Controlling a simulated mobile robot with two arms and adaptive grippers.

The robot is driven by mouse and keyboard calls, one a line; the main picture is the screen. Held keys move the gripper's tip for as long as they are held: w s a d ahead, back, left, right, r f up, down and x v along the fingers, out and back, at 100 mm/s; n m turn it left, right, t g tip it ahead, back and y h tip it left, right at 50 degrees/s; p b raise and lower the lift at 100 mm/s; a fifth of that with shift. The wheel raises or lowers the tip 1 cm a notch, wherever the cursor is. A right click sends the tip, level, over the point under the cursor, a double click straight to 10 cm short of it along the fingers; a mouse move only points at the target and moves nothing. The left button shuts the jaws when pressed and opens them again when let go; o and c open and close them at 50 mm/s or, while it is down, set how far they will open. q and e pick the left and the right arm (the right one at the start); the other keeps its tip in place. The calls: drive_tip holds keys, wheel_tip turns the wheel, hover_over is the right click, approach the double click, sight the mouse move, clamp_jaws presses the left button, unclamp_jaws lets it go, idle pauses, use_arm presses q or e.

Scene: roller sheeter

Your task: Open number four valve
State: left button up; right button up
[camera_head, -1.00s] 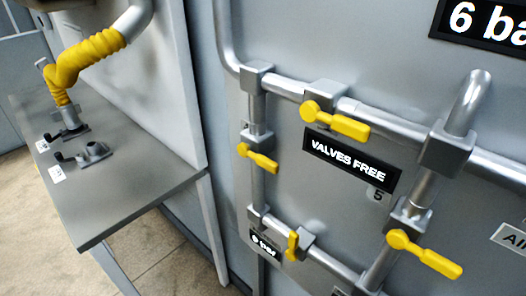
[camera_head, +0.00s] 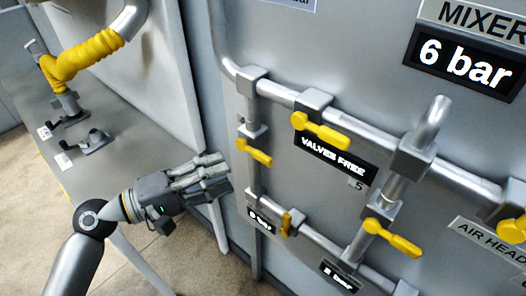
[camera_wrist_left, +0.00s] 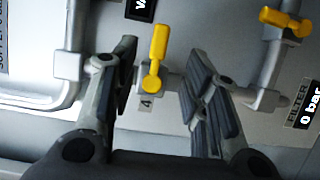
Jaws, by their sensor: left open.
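The number four valve has a yellow lever handle (camera_head: 255,152) on the left vertical pipe of the wall panel. The handle lies across its pipe, pointing right and slightly down. In the left wrist view this yellow handle (camera_wrist_left: 157,52) shows between the fingers, above a small "4" label (camera_wrist_left: 146,103). My left gripper (camera_head: 222,172) is open and empty, to the left of and slightly below the handle in the head view. It faces the panel, apart from the handle. My right gripper is not in view.
Other yellow valve handles are close by: upper (camera_head: 320,130), lower (camera_head: 287,222) and right (camera_head: 392,238). Grey pipes (camera_head: 450,175) frame them. A grey table (camera_head: 125,150) with a yellow hose (camera_head: 85,55) stands at left. Floor is clear below it.

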sight(260, 160)
use_arm(q)
drive_tip(key=p+x, duration=0.4)
drive_tip(key=x, duration=0.5)
drive_tip(key=shift+w+d+r, duration=0.1)
drive_tip(key=shift+w+d, duration=0.4)
drive_tip(key=shift+d, duration=0.1)
clamp_jaws()
